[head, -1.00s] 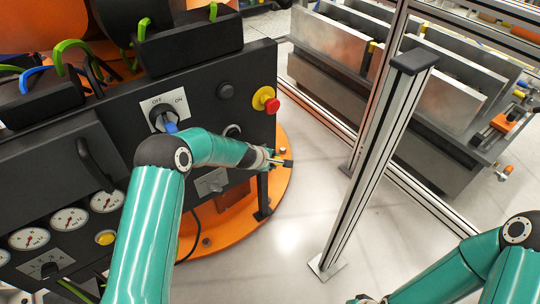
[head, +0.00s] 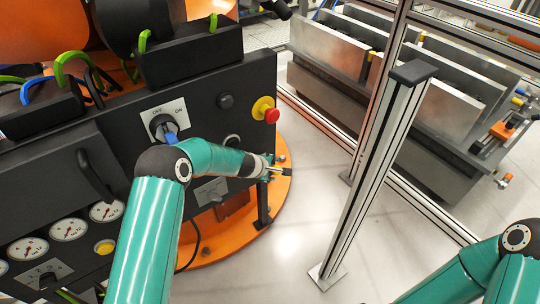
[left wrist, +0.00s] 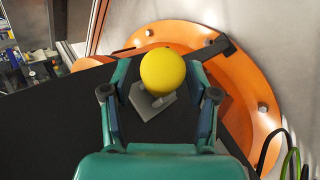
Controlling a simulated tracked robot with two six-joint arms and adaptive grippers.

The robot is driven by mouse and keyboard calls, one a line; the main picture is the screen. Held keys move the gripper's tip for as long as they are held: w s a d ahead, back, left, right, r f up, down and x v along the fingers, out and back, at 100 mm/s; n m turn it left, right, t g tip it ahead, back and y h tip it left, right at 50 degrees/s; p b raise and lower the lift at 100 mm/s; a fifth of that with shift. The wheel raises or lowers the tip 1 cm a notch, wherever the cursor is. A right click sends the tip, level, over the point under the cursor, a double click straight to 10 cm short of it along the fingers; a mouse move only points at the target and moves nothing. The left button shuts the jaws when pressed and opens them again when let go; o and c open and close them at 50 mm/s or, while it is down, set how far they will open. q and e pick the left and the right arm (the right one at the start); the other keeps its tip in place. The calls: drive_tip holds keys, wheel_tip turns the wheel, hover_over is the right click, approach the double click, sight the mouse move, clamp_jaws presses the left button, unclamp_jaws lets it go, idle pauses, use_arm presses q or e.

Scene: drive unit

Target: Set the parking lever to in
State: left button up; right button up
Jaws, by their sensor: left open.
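The parking lever appears to be the yellow ball knob (left wrist: 163,71) in the left wrist view, in front of a grey plate (left wrist: 145,104) on the dark panel. Its shaft is mostly hidden behind the ball. My left gripper (left wrist: 161,70) is open, with one finger on each side of the knob. A gap shows on the left side; contact on the right cannot be told. In the head view my left gripper (head: 277,170) is at the panel's right edge, small and partly hidden by its own arm. A grey plate (head: 211,191) shows below that arm. My right gripper is outside the views.
The dark panel (head: 128,115) carries an ON/OFF rotary switch (head: 163,128), a red stop button (head: 271,116), gauges (head: 68,228) and a yellow button (head: 105,247). An orange round base (head: 281,195) lies below. A metal post (head: 372,180) stands right, with clear floor between.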

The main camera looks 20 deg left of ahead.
use_arm(q)
drive_tip(key=shift+d, duration=0.1)
drive_tip(key=s+d+f+m+g+h, duration=0.1)
drive_tip(key=s+d+m, duration=0.15)
drive_tip(key=d, duration=0.45)
drive_tip(key=s+a+f+m+g, duration=0.25)
drive_tip(key=s+f, duration=0.25)
drive_tip(key=s, duration=0.4)
drive_tip(key=s+a+f+m+g, duration=0.1)
drive_tip(key=s+f+m, duration=0.25)
drive_tip(key=s, duration=0.55)
drive_tip(key=s+m+g, duration=0.3)
drive_tip(key=s+m, duration=0.3)
drive_tip(key=s, duration=1.3)
wheel_tip(320, 180, up, 13)
drive_tip(key=s+p, duration=0.1)
drive_tip(key=p, duration=1.2)
drive_tip(key=shift+s+d, duration=0.2)
drive_tip(key=shift+d, duration=0.2)
drive_tip(key=shift+m, duration=0.25)
